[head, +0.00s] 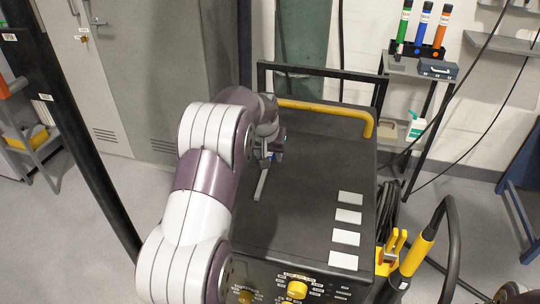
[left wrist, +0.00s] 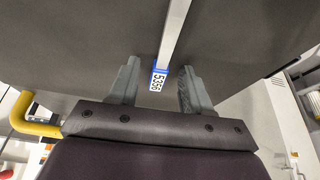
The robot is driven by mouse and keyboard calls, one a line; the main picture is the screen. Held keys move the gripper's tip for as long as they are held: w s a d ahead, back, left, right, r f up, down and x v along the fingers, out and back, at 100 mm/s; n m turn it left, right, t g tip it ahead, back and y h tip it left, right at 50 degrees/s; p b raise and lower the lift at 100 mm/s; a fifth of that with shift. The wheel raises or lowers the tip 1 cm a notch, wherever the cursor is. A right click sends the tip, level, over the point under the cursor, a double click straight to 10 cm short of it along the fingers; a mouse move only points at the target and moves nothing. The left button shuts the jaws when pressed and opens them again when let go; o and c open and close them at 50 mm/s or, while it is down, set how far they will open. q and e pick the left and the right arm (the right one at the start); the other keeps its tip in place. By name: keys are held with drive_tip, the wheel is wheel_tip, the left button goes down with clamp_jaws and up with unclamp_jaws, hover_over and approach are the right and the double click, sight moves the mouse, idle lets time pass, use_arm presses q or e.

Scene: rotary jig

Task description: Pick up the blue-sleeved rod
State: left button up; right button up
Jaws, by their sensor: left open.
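The rod (head: 261,185) is a thin pale-grey bar on the dark top of the machine cart, close to my left gripper (head: 274,152). In the left wrist view the rod (left wrist: 175,32) runs up and out of the frame. Its near end carries a blue sleeve (left wrist: 161,68) with a white label reading 5356. My left gripper (left wrist: 159,72) is open, with one finger on each side of the sleeve and a visible gap to both. In the head view my own wrist partly hides the sleeve end. My right gripper is not seen.
The dark cart top (head: 300,210) has several white plates (head: 347,214) along its right side and a yellow handle (head: 325,107) at the back. Green, blue and orange tubes (head: 424,24) stand on a shelf behind. A yellow-and-black torch (head: 418,252) hangs at the cart's right side.

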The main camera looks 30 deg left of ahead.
use_arm(q)
clamp_jaws()
drive_tip(key=shift+r, duration=0.1)
